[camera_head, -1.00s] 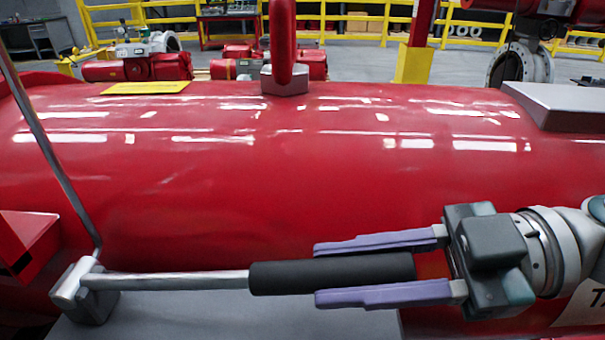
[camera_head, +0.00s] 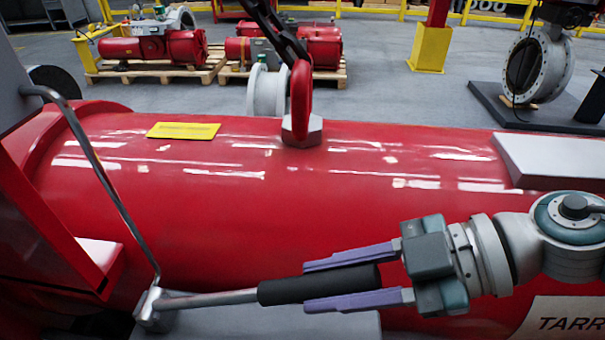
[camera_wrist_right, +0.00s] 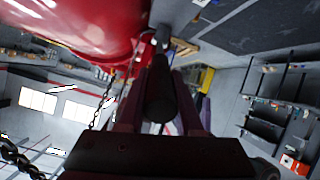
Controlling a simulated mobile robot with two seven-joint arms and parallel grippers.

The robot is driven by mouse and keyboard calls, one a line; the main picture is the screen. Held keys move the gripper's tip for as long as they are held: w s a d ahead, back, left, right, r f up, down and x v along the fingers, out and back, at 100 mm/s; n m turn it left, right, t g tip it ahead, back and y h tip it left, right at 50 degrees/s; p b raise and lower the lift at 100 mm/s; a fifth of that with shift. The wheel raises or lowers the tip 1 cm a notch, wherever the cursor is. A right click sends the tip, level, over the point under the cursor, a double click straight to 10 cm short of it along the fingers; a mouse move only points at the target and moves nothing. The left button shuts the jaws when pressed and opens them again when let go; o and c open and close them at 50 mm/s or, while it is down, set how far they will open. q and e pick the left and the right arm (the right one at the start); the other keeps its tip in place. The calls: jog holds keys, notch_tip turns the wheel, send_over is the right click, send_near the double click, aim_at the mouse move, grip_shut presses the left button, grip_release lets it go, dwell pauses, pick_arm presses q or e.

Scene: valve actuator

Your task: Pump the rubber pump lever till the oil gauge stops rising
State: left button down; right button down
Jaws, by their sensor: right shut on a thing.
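The pump lever is a metal rod (camera_head: 210,299) with a black rubber grip (camera_head: 290,289). It runs from a pivot block (camera_head: 152,308) at the lower left and slopes slightly up to the right. My right gripper (camera_head: 304,285) has its two purple fingers on either side of the black grip and is shut on it. In the right wrist view the black grip (camera_wrist_right: 160,92) lies between the fingers, pointing away from the palm. No oil gauge can be made out. My left gripper is not in view.
A large red cylinder (camera_head: 230,210) lies behind the lever, with a red lifting eye (camera_head: 301,100) on top. A bent metal pipe (camera_head: 112,195) rises from the pivot block at the left. Pallets with red actuators (camera_head: 150,48) stand on the floor beyond.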

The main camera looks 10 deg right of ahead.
aim_at(379, 278)
jog(key=shift+a+r, duration=0.1)
jog(key=c, duration=0.6)
grip_release()
jog(key=v, duration=0.4)
jog(key=b+v, duration=0.1)
jog(key=v, duration=0.4)
jog(key=shift+f, duration=0.2)
jog(key=shift+s+d+r+b, duration=0.15)
jog(key=shift+d+r+b, duration=0.2)
jog(key=shift+d, duration=0.1)
